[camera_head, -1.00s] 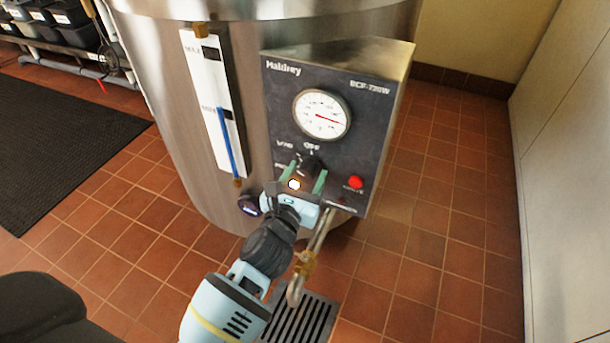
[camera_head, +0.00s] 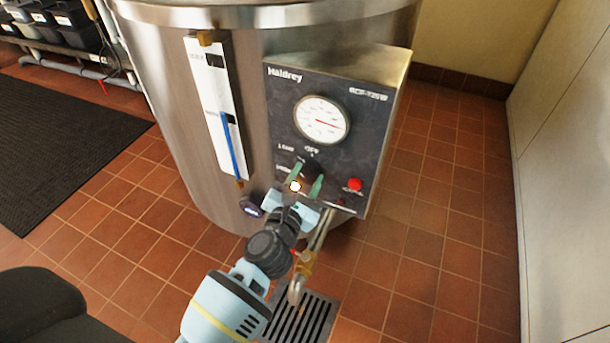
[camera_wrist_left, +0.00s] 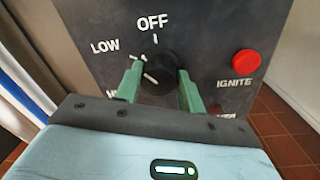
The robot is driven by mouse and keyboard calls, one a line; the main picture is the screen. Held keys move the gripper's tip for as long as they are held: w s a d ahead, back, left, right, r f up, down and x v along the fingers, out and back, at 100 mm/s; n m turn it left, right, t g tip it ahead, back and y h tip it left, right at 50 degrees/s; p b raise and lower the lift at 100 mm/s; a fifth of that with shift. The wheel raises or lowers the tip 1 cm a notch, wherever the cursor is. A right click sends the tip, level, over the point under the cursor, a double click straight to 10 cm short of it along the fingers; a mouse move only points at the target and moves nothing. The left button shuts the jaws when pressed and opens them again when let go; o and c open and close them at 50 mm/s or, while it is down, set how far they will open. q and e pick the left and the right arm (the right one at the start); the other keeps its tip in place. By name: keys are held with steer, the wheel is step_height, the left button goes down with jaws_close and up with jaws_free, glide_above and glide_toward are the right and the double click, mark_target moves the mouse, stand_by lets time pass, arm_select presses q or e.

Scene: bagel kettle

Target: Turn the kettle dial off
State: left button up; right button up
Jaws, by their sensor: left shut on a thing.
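The kettle (camera_head: 175,110) is a large steel drum with a dark control panel (camera_head: 282,115) on its front. The black dial (camera_head: 309,167) sits below the gauge, under the OFF mark. It also shows in the left wrist view (camera_wrist_left: 159,68), with LOW to its upper left and OFF above. My left gripper (camera_head: 307,180) has its green fingers on either side of the dial and is shut on it. The fingers show in the wrist view too (camera_wrist_left: 160,84). My right gripper is not in view.
A red IGNITE button (camera_head: 352,185) is right of the dial. A round gauge (camera_head: 321,120) is above it. A drain pipe and tap (camera_head: 304,265) hang below the panel over a floor grate (camera_head: 303,318). Open tiled floor (camera_head: 440,220) lies to the right.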

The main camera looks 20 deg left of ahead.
arm_select(q)
steer(key=m, duration=0.3)
steer(key=shift+p, duration=0.35)
steer(key=m, duration=0.3)
steer(key=shift+p, duration=0.4)
steer(key=shift+f+m, duration=0.1)
steer(key=shift+m, duration=1)
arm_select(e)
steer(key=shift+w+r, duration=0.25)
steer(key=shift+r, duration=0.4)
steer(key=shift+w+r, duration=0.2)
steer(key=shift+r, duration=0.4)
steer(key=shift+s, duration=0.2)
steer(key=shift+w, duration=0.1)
arm_select(q)
steer(key=o, duration=1)
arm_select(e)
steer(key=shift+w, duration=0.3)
